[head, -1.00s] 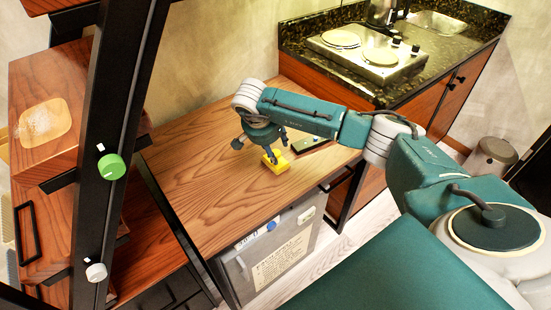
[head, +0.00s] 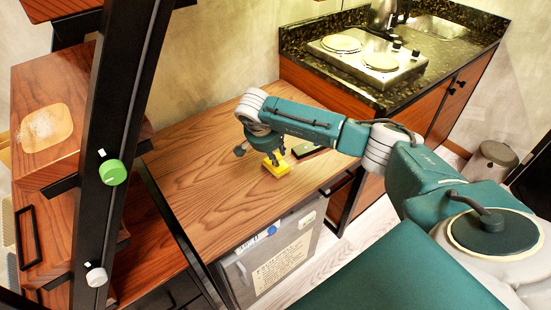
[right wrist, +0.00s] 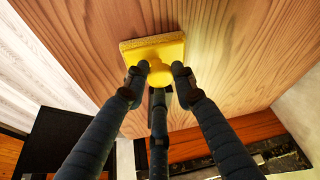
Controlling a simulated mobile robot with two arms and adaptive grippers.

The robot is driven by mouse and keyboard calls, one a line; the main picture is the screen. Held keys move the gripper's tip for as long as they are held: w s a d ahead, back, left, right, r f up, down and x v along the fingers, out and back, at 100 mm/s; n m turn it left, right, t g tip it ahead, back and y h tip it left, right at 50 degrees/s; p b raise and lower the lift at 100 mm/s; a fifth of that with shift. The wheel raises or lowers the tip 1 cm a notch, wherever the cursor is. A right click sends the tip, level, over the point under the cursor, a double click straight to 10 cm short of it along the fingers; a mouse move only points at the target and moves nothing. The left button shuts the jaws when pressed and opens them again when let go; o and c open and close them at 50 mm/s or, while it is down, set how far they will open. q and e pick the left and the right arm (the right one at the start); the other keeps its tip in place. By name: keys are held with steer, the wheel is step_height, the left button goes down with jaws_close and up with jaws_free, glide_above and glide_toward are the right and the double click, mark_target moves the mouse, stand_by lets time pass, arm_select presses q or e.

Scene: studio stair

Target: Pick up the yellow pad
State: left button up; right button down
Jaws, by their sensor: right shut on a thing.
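The yellow pad (head: 275,169) is a small square block with a rounded knob on top, near the front right of the wooden table (head: 205,165). My right gripper (head: 271,158) reaches down onto it from above. In the right wrist view the pad (right wrist: 135,50) lies beyond the fingers, and my right gripper (right wrist: 158,78) is shut on its knob. I cannot tell whether the pad is touching the table or slightly above it. My left gripper is not in view.
A dark flat object with a green part (head: 308,149) lies just right of the pad. A stone counter with a two-plate hob (head: 362,50) stands behind right. A black post with a green knob (head: 113,172) rises at left. The table's left half is clear.

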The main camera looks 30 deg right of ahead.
step_height(320, 180, up, 20)
steer(key=b, duration=0.2)
steer(key=shift+b, duration=0.3)
steer(key=shift+f, duration=0.1)
